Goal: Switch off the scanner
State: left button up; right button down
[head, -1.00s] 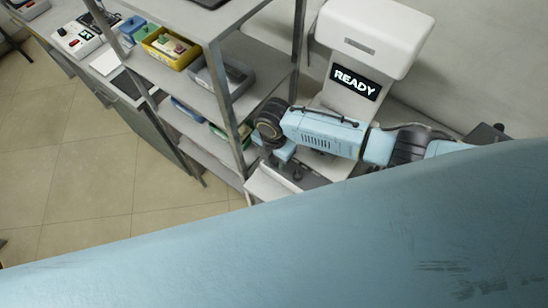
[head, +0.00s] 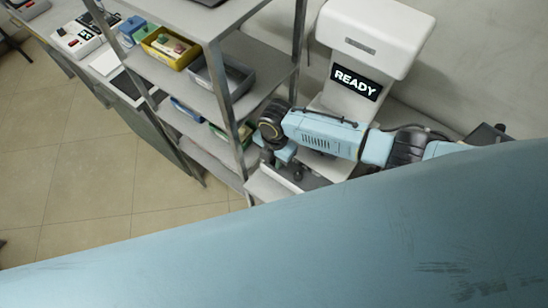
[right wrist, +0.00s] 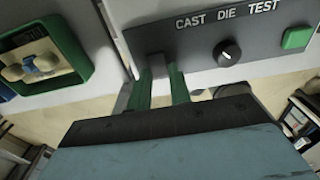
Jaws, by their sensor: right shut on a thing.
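The white scanner (head: 362,42) stands at the back right in the head view, with a lit black display (head: 355,83) reading READY. My right arm reaches across its front, low down. In the right wrist view, my right gripper (right wrist: 161,84) is shut on a small grey part (right wrist: 157,66) at the left end of a grey panel (right wrist: 205,43). The panel is labelled CAST DIE TEST and carries a black knob (right wrist: 229,54) and a green button (right wrist: 296,38). The fingers hide part of the grey part. My left gripper is out of view.
A grey metal rack (head: 219,86) stands left of the scanner, close to my right wrist. It holds a yellow bin (head: 171,48) and a grey bin (head: 229,80). In the right wrist view, a green-rimmed tray (right wrist: 78,48) lies left of the gripper.

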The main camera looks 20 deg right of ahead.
jog(key=shift+w+d+f+g+y+b, duration=0.1)
jog(key=shift+w+d+g+y+b, duration=0.1)
jog(key=shift+g+y+b, duration=0.35)
jog(key=shift+w+d+f+g+y+b, duration=0.1)
jog(key=shift+d+g+y+b, duration=0.2)
jog(key=shift+y+b, duration=0.35)
jog(key=shift+a+r+g, duration=0.1)
jog(key=shift+r+g, duration=0.15)
jog(key=c, duration=1.3)
grip_release()
jog(key=shift+r, duration=0.15)
jog(key=v, duration=1.3)
jog(key=shift+r+b, duration=0.1)
jog(key=shift+b, duration=0.3)
